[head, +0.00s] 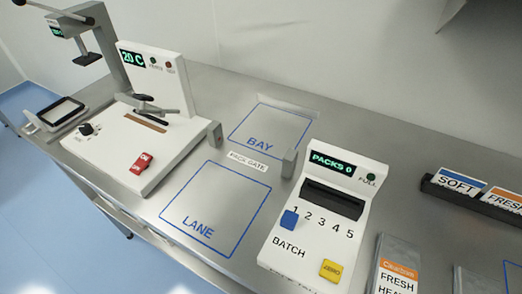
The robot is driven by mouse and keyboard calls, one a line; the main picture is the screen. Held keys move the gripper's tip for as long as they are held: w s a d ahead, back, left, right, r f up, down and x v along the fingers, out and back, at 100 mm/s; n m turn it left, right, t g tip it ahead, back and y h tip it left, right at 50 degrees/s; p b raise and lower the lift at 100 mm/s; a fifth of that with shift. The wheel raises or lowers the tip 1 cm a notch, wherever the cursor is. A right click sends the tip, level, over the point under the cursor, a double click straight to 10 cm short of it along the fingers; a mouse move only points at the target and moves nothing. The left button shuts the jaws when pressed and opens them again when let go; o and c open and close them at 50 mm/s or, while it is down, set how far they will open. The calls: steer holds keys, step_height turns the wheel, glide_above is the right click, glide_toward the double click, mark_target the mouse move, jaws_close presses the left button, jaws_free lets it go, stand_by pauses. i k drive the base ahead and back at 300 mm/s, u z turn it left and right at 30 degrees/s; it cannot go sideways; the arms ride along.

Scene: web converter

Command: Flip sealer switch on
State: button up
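The sealer (110,152) is a white machine at the left of the steel bench in the head view. Its upright panel (148,88) has a green display reading 20 C and two small lamps, one dark green and one red. A red rocker switch (142,163) with small white lettering sits at the front right of its base; I cannot tell which way it is tipped. A black knob (87,129) is at the base's left, and a dark sealing arm lies over a brown strip (146,122). My gripper is not in view.
A white counter (318,220) reads PACKS 0, with a blue slider by 1 and a yellow ZERO button. Blue outlines mark LANE (212,223) and BAY (260,141), both empty. Small grey gate posts (289,163) stand nearby. Labelled cards fill the right.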

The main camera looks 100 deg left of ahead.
mark_target(141, 164)
steer(key=i, duration=0.3)
steer(key=u, duration=4.4)
